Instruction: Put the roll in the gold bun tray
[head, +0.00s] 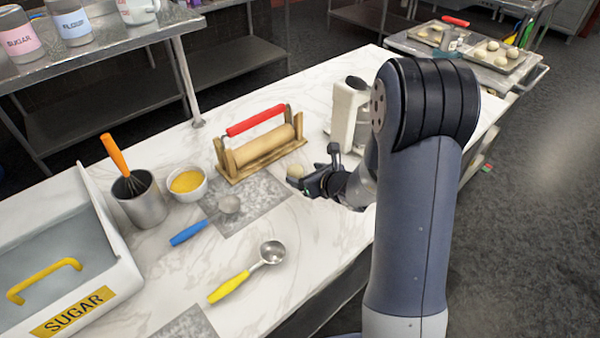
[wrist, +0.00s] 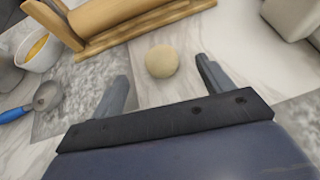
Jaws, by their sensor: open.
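The roll is a small pale round ball (head: 296,171) on the marble counter, just left of my gripper in the head view. My gripper (head: 315,172) is open and low over the counter. In the wrist view the roll (wrist: 162,61) lies ahead of the gap between the two spread fingers (wrist: 162,76), apart from both. Two trays with pale buns stand on a metal table at the back right: a smaller one (head: 421,41) and a larger one (head: 513,65). I cannot tell from their color which is the gold one.
A wooden stand (head: 234,173) with a rolling pin and red handle is close behind the roll. A white mixer (head: 346,118) stands behind my arm. A yellow-handled scoop (head: 228,288), a blue-handled tool (head: 188,234), a yellow-filled bowl (head: 187,194) and a sugar bin (head: 110,270) are left.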

